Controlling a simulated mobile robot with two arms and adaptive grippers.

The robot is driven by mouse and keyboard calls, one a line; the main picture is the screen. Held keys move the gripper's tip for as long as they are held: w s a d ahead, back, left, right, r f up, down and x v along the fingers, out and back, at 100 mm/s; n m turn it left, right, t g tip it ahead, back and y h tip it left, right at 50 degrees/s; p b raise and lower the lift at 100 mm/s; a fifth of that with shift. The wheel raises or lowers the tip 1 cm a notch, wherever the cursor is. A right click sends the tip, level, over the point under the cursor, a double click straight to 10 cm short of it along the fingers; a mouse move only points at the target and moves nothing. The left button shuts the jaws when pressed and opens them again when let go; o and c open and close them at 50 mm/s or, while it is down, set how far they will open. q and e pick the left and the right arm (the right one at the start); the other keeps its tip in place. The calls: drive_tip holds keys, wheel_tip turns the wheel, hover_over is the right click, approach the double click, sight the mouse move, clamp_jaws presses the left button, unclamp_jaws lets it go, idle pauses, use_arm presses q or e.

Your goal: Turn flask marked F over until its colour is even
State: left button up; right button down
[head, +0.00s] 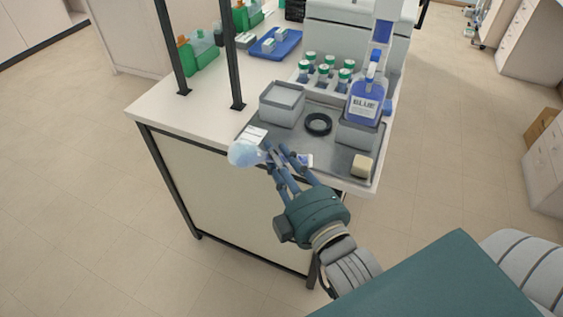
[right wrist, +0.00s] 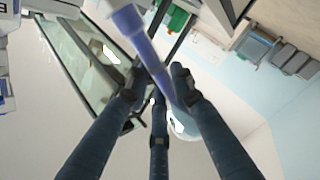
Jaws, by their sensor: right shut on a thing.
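The flask (head: 243,153) has a round, pale blue, see-through body and a narrow neck. My right gripper (head: 279,157) is shut on the neck and holds it in front of the bench's edge. In the head view the flask lies tilted on its side, body to the left. In the right wrist view the bluish-purple neck (right wrist: 153,62) runs between the fingers (right wrist: 158,92), and the body is mostly hidden behind them. I cannot read a letter F on it, nor tell whether its colour is even. My left gripper is in neither view.
A metal tray (head: 288,142) on the bench holds a black ring (head: 318,124), grey boxes, a bottle marked BLUE (head: 366,100) and a beige block (head: 362,166). Several green-capped bottles (head: 323,72) stand behind. Dark posts (head: 232,60) rise at the left. Floor in front is clear.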

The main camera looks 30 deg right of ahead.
drive_tip(key=n, duration=0.3)
drive_tip(key=shift+r, duration=0.1)
drive_tip(key=n+p, duration=0.1)
drive_tip(key=n, duration=0.3)
drive_tip(key=n+p, duration=0.2)
drive_tip(key=n, duration=0.3)
drive_tip(key=shift+n, duration=0.3)
drive_tip(key=n+p, duration=0.2)
drive_tip(key=n, duration=0.2)
drive_tip(key=shift+r+n+p, duration=0.1)
drive_tip(key=shift+n+p, duration=0.25)
drive_tip(key=shift+n, duration=0.35)
drive_tip(key=n+p, duration=0.1)
drive_tip(key=n, duration=0.1)
drive_tip(key=shift+n, duration=0.3)
drive_tip(key=n+p, duration=0.1)
drive_tip(key=n, duration=0.1)
drive_tip(key=shift+n+p, duration=0.35)
drive_tip(key=shift+n, duration=0.65)
